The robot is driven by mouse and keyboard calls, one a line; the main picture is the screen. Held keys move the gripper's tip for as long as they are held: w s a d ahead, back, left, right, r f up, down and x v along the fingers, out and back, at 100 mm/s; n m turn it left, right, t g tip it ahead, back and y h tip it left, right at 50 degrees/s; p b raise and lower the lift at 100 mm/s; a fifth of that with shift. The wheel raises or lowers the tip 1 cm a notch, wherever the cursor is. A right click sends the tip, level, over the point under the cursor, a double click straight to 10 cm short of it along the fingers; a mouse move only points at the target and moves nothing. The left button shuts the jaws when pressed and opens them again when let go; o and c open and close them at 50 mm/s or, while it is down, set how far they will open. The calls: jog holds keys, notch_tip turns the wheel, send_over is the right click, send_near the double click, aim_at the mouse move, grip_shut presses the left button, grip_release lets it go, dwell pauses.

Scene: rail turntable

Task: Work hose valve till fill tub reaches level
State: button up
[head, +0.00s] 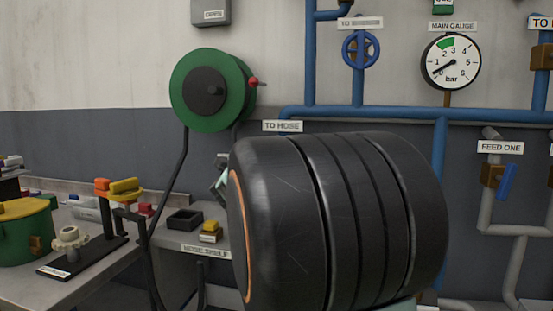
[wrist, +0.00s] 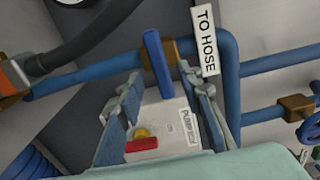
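In the wrist view a blue lever (wrist: 157,65) sits on a brass valve body in a blue pipe, beside a "TO HOSE" sign (wrist: 205,40). My gripper (wrist: 162,103) is open, with one finger on each side of the picture. The lever shows ahead, between and above the fingers; I cannot tell whether they touch it. In the head view the "TO HOSE" sign (head: 283,126) is visible, but its lever and my gripper are mostly hidden behind my arm. A green round container with a yellow top (head: 22,208) stands at far left; I cannot tell if it is the fill tub.
A pale box (wrist: 170,120) with a "PUMP" label and red and yellow parts lies beyond the fingers. A green hose reel (head: 183,85) hangs on the wall. The main gauge (head: 451,61) reads near zero. The bench (head: 105,270) holds several fittings. Pipes line the wall.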

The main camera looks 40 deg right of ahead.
jog(key=v, duration=0.5)
jog(key=shift+s+a, duration=0.25)
jog(key=shift+s, duration=0.05)
